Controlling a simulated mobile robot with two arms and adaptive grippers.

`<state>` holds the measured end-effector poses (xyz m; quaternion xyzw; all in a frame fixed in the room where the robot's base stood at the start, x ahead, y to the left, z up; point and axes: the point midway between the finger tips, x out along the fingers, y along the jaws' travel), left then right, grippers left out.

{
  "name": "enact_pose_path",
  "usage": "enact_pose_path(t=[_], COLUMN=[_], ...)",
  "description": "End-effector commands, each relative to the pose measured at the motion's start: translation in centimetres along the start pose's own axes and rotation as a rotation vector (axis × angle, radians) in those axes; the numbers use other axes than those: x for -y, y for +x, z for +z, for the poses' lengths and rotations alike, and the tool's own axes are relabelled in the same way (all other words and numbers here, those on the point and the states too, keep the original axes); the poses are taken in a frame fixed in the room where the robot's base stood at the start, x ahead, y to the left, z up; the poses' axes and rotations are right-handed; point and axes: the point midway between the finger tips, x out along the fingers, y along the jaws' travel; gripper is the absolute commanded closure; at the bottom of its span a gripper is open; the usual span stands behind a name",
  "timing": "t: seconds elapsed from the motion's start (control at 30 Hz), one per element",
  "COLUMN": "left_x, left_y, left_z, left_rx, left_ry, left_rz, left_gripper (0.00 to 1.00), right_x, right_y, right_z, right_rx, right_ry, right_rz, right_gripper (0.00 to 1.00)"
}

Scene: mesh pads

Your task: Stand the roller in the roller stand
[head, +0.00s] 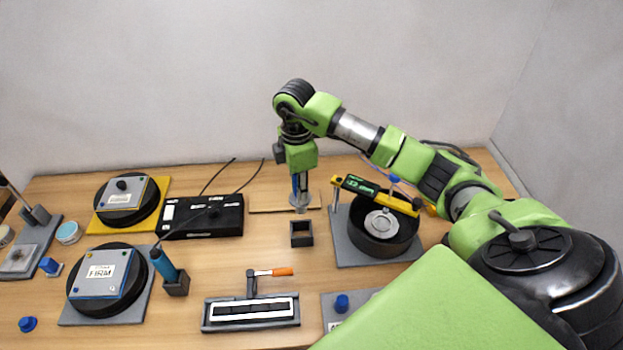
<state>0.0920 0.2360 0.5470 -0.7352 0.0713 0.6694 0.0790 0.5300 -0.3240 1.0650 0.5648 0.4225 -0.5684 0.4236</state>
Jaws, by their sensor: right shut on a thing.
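My right gripper (298,180) points straight down over the back middle of the table and is shut on the roller (299,204). Only a little of the roller shows: a pale grey lower end and a bit of blue between the fingers. The roller hangs roughly upright. The roller stand (301,240), a small dark square open-topped holder, stands on the table just in front of and below the roller in the picture. The roller appears apart from the stand, and no roller shows in it. My left gripper is out of view.
Right of the stand is a black drum (378,245) under a yellow gauge bar (375,195). Left are a black box (203,216) with cables and a teal-handled tool (164,265) in a holder. In front is a clamp with an orange handle (283,272).

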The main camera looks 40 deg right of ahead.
Motion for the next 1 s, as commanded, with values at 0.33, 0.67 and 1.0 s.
enact_pose_path(t=[0.33,0.67,1.0], left_x=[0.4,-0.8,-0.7], left_y=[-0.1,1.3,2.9], left_z=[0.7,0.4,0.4], left_rx=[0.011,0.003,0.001], left_ry=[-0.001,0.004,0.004], left_rz=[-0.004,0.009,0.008], left_gripper=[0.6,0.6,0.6], right_x=[0.0,0.0,0.0], right_y=[-0.1,1.9,4.3], right_z=[0.1,0.1,0.1], right_rx=[0.001,0.0,0.001], right_ry=[0.001,0.001,0.001], right_rz=[0.001,0.0,0.001], right_gripper=[1.0,1.0,1.0])
